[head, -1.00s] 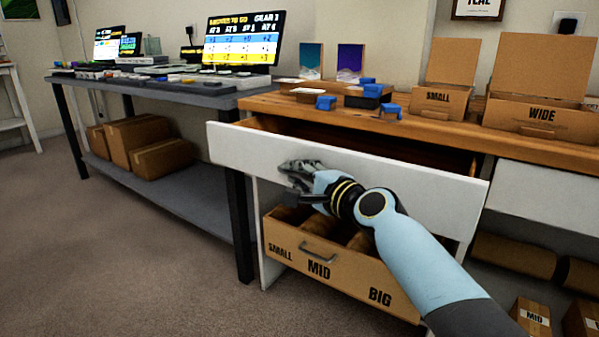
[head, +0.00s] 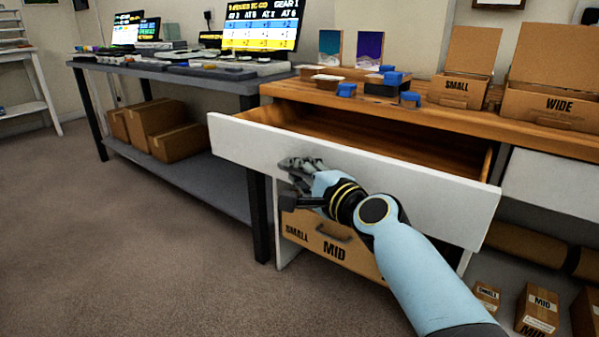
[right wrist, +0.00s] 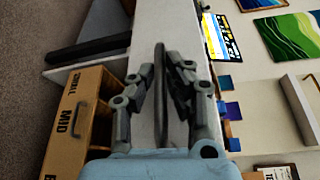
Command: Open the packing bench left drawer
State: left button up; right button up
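The packing bench left drawer (head: 430,200) has a plain white front and stands well out from under the wooden bench top, with its bare wooden inside showing in the head view. The drawer front also shows in the right wrist view (right wrist: 145,30). My right gripper (head: 290,180) is at the outer face of this front, left of its middle. In the right wrist view, a dark bar handle (right wrist: 160,95) runs between the two fingers of my right gripper (right wrist: 161,65), which are closed around it. In the head view the hand hides the handle. My left gripper is not in view.
Below the drawer is a cardboard-coloured bin (head: 334,247) marked SMALL and MID, partly hidden by my arm. The bench top (head: 440,115) carries blue items and boxes. A grey table (head: 215,85) stands to the left. Open carpet lies in front at left.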

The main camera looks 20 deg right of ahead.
jog(key=shift+o, duration=0.4)
jog(key=shift+s, duration=0.1)
jog(key=f+v, duration=0.1)
jog(key=v, duration=1)
jog(key=shift+s+d+r, duration=0.15)
jog(key=shift+s+r, duration=0.2)
jog(key=shift+r, duration=0.15)
